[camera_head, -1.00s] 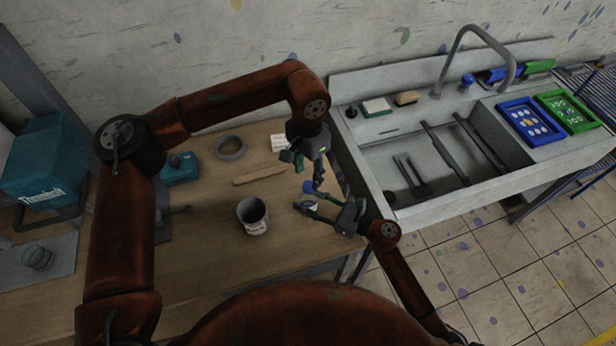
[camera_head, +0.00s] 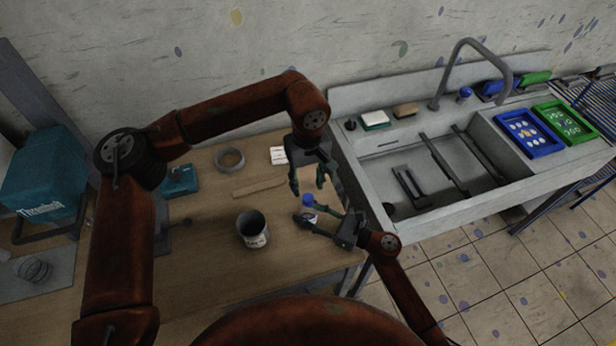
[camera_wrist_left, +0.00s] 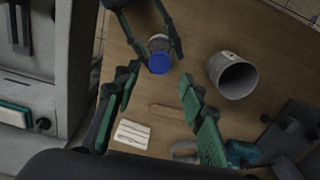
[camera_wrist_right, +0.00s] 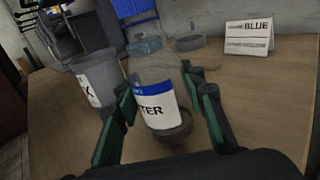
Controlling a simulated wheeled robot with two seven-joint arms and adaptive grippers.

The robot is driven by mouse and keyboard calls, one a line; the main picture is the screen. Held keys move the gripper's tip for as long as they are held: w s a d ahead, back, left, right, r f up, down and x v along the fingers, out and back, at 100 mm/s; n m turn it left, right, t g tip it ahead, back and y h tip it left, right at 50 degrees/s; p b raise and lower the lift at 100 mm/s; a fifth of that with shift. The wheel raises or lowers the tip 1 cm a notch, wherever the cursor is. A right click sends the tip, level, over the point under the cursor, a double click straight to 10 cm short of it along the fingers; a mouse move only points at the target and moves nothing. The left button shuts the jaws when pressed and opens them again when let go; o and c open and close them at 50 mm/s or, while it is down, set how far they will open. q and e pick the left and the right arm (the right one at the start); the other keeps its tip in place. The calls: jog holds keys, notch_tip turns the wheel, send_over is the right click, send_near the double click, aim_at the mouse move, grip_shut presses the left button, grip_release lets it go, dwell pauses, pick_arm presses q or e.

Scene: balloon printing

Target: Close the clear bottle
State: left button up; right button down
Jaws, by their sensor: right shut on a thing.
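The clear bottle (camera_wrist_right: 165,108) with a blue and white label stands upright on the table. My right gripper (camera_head: 309,212) is shut around its body; the hold also shows in the right wrist view. A blue cap (camera_wrist_left: 159,64) sits at the bottle's mouth, in line with it; I cannot tell whether it is screwed tight. The cap also shows in the head view (camera_head: 307,200). My left gripper (camera_head: 308,189) is open just above the cap, its fingers pointing down on either side and apart from it.
A grey labelled cup (camera_head: 252,228) stands left of the bottle. A wooden stick (camera_head: 258,188), a grey ring (camera_head: 229,158) and a small card sign (camera_head: 278,155) lie behind. A teal box (camera_head: 180,182) is farther left. The sink (camera_head: 375,165) borders the table on the right.

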pick_arm(q)
jog(key=n, duration=0.6)
jog(key=shift+r, duration=0.2)
jog(key=n, duration=0.4)
jog(key=shift+r, duration=0.1)
jog(key=n, duration=0.4)
jog(key=shift+r, duration=0.1)
jog(key=n, duration=0.4)
jog(key=shift+r, duration=0.15)
jog(key=n, duration=0.4)
jog(key=shift+r, duration=0.1)
jog(key=n, duration=0.6)
jog(key=shift+r, duration=0.15)
jog(key=n, duration=0.4)
jog(key=shift+r, duration=0.1)
jog(key=n, duration=0.4)
jog(key=shift+r, duration=0.1)
jog(key=n, duration=0.3)
jog(key=shift+r+n, duration=0.1)
jog(key=shift+n, duration=0.3)
jog(key=n, duration=0.4)
jog(key=shift+r+n, duration=0.15)
jog(key=shift+n, duration=0.25)
